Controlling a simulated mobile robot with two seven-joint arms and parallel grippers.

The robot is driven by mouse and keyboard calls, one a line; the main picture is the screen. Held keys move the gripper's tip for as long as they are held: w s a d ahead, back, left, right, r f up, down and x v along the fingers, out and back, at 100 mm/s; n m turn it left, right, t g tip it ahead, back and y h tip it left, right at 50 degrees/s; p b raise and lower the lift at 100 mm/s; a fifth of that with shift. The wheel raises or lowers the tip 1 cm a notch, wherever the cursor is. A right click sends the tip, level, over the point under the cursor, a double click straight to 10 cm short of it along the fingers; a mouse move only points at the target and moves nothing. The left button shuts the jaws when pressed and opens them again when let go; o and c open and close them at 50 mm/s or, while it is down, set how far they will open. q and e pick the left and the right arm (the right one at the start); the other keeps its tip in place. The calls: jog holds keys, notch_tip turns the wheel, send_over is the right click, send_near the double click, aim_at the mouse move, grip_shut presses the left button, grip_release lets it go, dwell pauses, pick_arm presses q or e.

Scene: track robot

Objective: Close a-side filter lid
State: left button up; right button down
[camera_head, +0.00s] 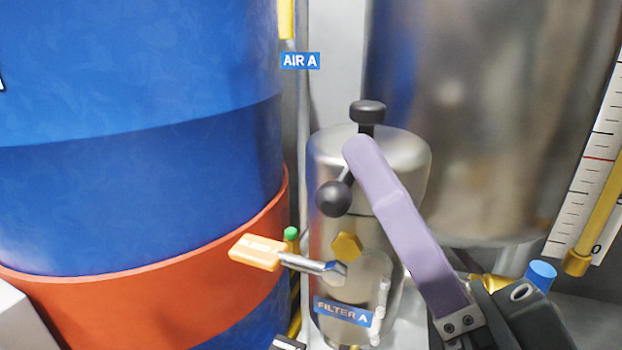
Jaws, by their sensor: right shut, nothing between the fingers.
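The filter A canister (322,245) is a metal cylinder with a blue "FILTER A" label, standing between the blue drum and the large steel tank. Its rounded metal lid (407,150) sits at the top; I cannot tell whether it is fully seated. A black knob (368,111) stands up at the lid's top and a round black knob (334,198) sticks out at its front left. My right gripper (360,150) is shut and empty, its purple finger slanting across the lid between the knobs and hiding part of it. Contact is unclear. My left gripper is not in view.
An orange-handled valve lever (258,253) sticks out left of the canister, near a yellow hex plug (346,246). The blue drum (140,190) with an orange band fills the left. A steel tank (500,120) and gauge scale (597,150) stand right.

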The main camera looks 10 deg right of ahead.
jog(key=shift+f+n+g+y, duration=0.2)
jog(key=shift+n+g+y, duration=0.1)
jog(key=shift+n+y, duration=0.35)
jog(key=shift+f, duration=0.1)
